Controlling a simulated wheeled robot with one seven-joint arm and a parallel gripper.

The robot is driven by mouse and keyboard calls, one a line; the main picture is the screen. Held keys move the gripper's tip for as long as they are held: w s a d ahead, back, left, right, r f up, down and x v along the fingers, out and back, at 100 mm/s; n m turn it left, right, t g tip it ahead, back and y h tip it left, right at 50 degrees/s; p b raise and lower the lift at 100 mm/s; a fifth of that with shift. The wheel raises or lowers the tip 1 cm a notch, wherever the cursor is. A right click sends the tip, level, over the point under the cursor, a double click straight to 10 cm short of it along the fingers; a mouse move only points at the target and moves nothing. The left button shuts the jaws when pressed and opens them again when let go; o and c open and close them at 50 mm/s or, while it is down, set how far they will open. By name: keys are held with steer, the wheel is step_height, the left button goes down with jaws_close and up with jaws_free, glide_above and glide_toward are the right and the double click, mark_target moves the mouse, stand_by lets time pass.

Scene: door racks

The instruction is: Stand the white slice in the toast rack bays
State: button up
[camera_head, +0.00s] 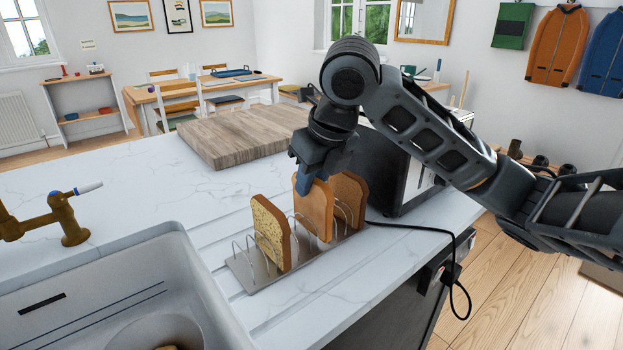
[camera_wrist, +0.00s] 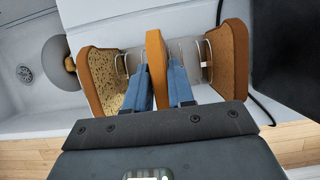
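The toast rack (camera_head: 262,279), a metal base with wire hoops, stands on the white counter. A seeded slice (camera_head: 270,232) stands upright at its near-left end. A brown slice (camera_head: 350,195) stands at the far-right end; it also shows in the wrist view (camera_wrist: 229,58). The plain tan middle slice (camera_head: 313,208), apparently the white slice, is upright over the middle of the rack. My gripper (camera_wrist: 161,72) has its blue fingers against both faces of this middle slice (camera_wrist: 157,62), near its top. I cannot tell whether its lower edge rests on the rack base.
A black appliance (camera_head: 395,165) with a cable stands close behind the rack, right of my gripper. A wooden board (camera_head: 235,135) lies further back. The sink (camera_head: 110,285) and brass tap (camera_head: 60,218) are at left. Clear counter lies between board and sink.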

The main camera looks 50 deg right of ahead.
steer(key=o, duration=0.5)
steer(key=shift+c, duration=0.2)
steer(key=v, duration=0.7)
steer(key=shift+s+r, duration=0.2)
steer(key=shift+r, duration=0.15)
steer(key=shift+a, duration=0.15)
